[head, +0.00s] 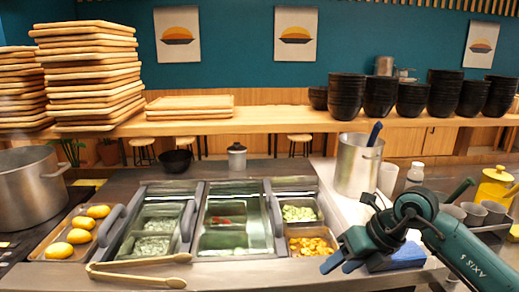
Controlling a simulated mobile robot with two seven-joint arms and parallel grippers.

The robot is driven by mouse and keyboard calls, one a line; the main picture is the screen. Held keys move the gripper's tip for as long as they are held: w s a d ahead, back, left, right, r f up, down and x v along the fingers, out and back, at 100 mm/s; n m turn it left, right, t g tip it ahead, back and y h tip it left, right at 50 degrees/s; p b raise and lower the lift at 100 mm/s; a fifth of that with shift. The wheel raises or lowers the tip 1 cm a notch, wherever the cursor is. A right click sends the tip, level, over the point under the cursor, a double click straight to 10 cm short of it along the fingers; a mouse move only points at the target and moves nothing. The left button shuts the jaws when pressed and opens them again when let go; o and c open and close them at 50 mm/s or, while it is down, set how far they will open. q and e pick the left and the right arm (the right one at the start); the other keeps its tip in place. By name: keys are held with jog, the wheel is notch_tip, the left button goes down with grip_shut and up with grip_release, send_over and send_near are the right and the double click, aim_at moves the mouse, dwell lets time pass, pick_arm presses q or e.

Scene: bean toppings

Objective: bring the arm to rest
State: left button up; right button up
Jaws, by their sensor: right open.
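My right arm, dark green, comes in from the lower right. Its gripper (337,257) is open and empty, over the counter's front edge at the right of the topping bins. Nothing lies between its fingers. My left gripper does not show in the head view. Wooden tongs (140,262) lie at the front left of the bins, apart from my right gripper.
Topping bins (237,211) fill the middle, with orange cubes (311,246) near my gripper. A tall metal pot (357,165), a white bottle (415,174), cups (474,213) and a yellow container (494,187) stand right. Stacked trays (90,75) and black bowls (346,96) line the back shelf.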

jog(key=s+a+r+m+t+y, duration=0.1)
jog(key=s+a+m+y, duration=0.25)
jog(key=a+y, duration=0.35)
jog(key=s+a+r+m+y, duration=0.1)
jog(key=s+a+m+y, duration=0.1)
jog(key=s+a+y, duration=0.4)
jog(key=d+f+m+t+h+p, duration=0.1)
jog(key=d+f+m+t+h, duration=0.5)
jog(key=m, duration=0.6)
jog(key=d+f+m+t+h, duration=0.2)
jog(key=f+m+t+h, duration=0.4)
jog(key=m, duration=0.6)
jog(key=s+d+f+m+g+h, duration=0.2)
jog(key=s+f+m+g, duration=0.3)
jog(key=s+f, duration=0.6)
jog(key=shift+d+f+m+h, duration=0.35)
jog(key=shift+f+m+h, duration=0.3)
jog(key=shift+m, duration=0.4)
